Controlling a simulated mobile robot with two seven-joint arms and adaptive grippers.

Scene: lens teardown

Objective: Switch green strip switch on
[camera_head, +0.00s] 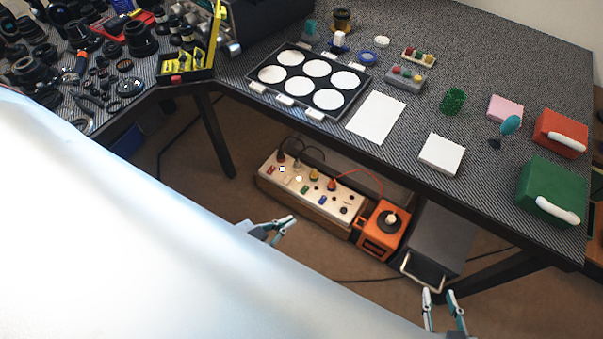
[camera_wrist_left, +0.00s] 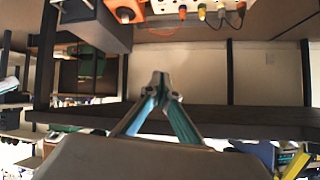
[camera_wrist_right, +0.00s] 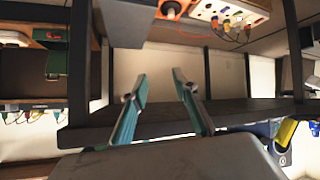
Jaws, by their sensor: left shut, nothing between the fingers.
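A long pale power strip (camera_head: 312,192) with plugs and small coloured switches lies on the floor under the table. A small green switch (camera_head: 305,189) appears on its top, between a red and a blue one; its on or off position is too small to tell. The strip (camera_wrist_left: 222,8) shows at the top of the left wrist view. My left gripper (camera_head: 290,222) is shut and empty, in front of the strip and apart from it in the picture. My right gripper (camera_head: 443,293) is open and empty, lower right; its fingers also show apart in the right wrist view (camera_wrist_right: 158,86).
An orange box with a dark round knob (camera_head: 383,228) stands right of the strip. A dark grey case (camera_head: 440,238) with a handle is beside it. The patterned tabletop (camera_head: 470,50) overhangs behind, and a table leg (camera_head: 215,135) stands left. A red cable arches over the strip.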

